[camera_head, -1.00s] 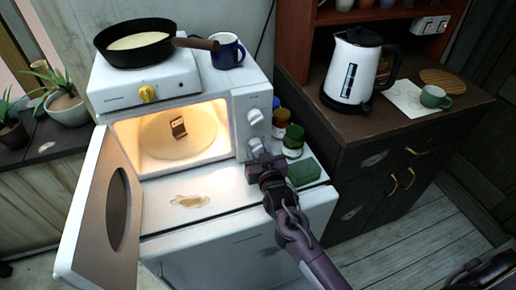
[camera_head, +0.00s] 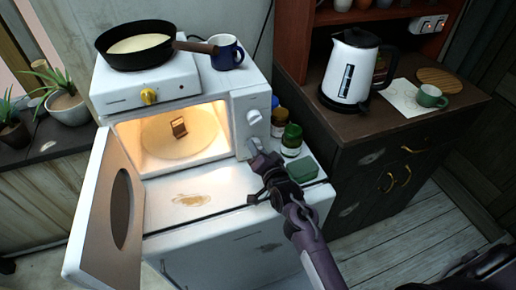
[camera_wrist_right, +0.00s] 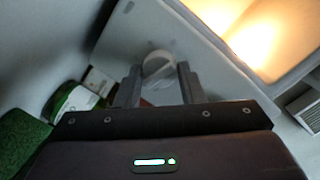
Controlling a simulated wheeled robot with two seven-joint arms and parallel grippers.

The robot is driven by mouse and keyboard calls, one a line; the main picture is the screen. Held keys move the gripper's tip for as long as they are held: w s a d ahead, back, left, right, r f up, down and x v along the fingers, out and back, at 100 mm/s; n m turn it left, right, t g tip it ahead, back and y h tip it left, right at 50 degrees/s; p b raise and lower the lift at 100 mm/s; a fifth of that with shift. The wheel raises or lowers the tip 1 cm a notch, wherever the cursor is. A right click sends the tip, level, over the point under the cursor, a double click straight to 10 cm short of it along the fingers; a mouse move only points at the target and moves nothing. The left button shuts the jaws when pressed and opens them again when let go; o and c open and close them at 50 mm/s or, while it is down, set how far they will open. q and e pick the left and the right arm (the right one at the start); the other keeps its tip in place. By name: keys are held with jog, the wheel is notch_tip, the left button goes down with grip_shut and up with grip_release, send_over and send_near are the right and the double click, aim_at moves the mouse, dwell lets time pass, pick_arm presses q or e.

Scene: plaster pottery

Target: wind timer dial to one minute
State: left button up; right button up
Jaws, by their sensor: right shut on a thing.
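The white microwave (camera_head: 241,150) stands with its door (camera_head: 105,225) swung open to the left and its inside lit. Its right-hand panel has an upper dial (camera_head: 254,117) and a lower one, the timer dial (camera_head: 252,145), partly hidden by my right gripper (camera_head: 259,160). In the right wrist view the pale round dial (camera_wrist_right: 158,66) sits between the two fingers of my right gripper (camera_wrist_right: 158,84), which is shut on it. The dial's markings are too small to read. My left gripper is not in view.
A brown item (camera_head: 179,127) is on the microwave's plate. A pan (camera_head: 138,44) and blue mug (camera_head: 227,52) stand above. Jars (camera_head: 292,139) and a green block (camera_head: 302,169) sit close to my right gripper. A kettle (camera_head: 350,72) stands on the dark cabinet.

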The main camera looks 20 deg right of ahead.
jog(key=shift+m, duration=0.4)
jog(key=o, duration=1)
jog(key=shift+s, duration=0.1)
jog(key=s, duration=0.2)
jog(key=s+b, duration=0.1)
jog(key=s, duration=0.3)
jog(key=shift+s+d+r, duration=0.25)
jog(key=shift+s, duration=0.15)
jog(key=shift+s+r, duration=0.15)
jog(key=shift+s, duration=0.25)
